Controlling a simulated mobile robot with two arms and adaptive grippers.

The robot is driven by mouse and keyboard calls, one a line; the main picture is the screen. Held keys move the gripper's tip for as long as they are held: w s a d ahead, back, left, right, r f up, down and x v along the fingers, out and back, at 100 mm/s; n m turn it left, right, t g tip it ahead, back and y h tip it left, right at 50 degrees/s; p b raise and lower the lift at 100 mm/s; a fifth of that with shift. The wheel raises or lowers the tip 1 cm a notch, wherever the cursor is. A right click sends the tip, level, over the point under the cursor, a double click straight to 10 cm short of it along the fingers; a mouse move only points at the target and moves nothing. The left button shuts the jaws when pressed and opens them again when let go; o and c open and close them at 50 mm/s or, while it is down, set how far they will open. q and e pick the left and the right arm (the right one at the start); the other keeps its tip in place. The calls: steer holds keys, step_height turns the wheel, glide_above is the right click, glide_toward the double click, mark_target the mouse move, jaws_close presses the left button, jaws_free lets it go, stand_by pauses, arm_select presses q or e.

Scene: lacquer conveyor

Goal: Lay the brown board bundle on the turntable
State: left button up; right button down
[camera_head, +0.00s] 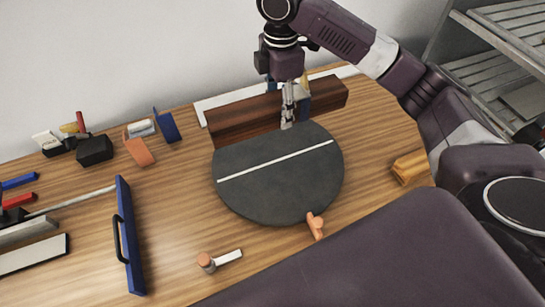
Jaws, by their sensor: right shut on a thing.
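The brown board bundle (238,118) is a long dark-brown bar at the back of the wooden table, behind the turntable. The turntable (270,190) is a round dark-grey disc with a white line across it, and its top is bare. My right gripper (288,118) comes down from above and is shut on the bundle, right of its middle. The fingers hide part of the bundle. I cannot tell whether the bundle is lifted or resting. My left gripper is not in view.
An orange-tipped peg (206,262) and an orange piece (316,226) are near the front. A yellow-orange block (409,167) lies at right. Several small tools are at the far left. A metal rack (500,45) stands back right.

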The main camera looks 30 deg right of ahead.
step_height(320, 180, down, 6)
steer(key=p, duration=0.2)
glide_above(278, 160)
step_height(278, 160, down, 8)
steer(key=shift+w+r, duration=0.1)
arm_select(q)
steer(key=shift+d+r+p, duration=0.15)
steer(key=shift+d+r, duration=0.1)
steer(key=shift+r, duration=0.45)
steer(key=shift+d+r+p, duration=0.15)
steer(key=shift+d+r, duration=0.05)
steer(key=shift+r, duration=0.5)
arm_select(e)
steer(key=shift+d+f, duration=0.1)
steer(key=shift+f, duration=2.15)
steer(key=shift+f, duration=0.1)
steer(key=c, duration=0.9)
jaws_free()
steer(key=shift+r, duration=0.45)
arm_select(q)
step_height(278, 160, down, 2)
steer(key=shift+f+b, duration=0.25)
steer(key=shift+b, duration=1)
arm_select(e)
step_height(278, 160, up, 11)
steer(key=shift+r, duration=0.15)
